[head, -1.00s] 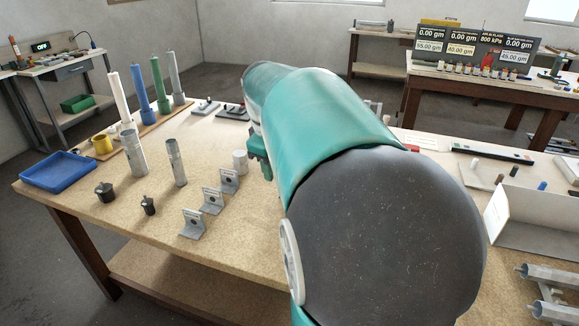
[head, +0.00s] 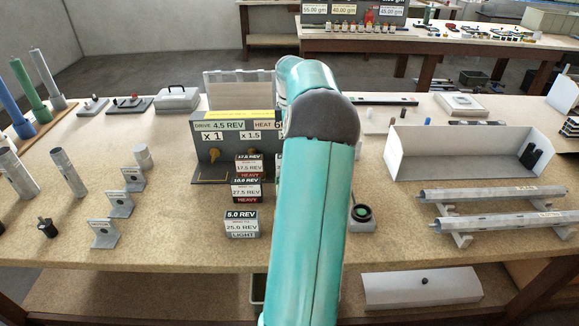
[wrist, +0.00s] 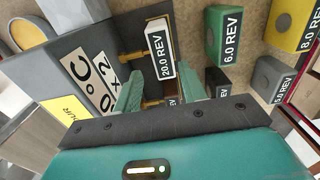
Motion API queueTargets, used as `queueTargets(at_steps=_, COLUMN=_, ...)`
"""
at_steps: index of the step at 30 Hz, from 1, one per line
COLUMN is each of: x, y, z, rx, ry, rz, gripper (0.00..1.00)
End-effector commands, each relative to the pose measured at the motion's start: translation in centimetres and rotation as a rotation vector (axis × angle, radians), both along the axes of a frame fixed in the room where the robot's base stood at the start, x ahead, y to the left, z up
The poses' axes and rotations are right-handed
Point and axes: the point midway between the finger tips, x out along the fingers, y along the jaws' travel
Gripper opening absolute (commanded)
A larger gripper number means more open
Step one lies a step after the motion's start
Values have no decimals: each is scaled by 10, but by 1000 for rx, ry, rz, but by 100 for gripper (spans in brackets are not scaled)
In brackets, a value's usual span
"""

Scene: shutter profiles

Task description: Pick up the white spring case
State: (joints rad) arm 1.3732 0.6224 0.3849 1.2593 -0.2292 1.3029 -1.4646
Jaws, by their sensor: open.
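The white spring case (wrist: 160,48), a block marked "20.0 REV", shows in the wrist view close to a dark panel. My gripper (wrist: 162,80) is open, with one teal finger to either side of the case's near end. I cannot tell whether a finger touches it. In the head view the case and my gripper are hidden behind my own teal arm.
In the wrist view, a green case (wrist: 227,35) marked "6.0 REV", a yellow case (wrist: 293,22) and a grey case (wrist: 267,78) stand right of the white one. A grey panel (head: 212,150) with "x 1" stands left of my arm, near several labelled blocks (head: 243,223).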

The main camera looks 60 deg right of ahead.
Motion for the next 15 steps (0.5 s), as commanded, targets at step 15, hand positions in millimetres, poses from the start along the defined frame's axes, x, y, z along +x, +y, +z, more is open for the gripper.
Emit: queueTargets(at_steps=15, x=0, y=2, z=-63, rx=2, ry=0, rz=0, gripper=42)
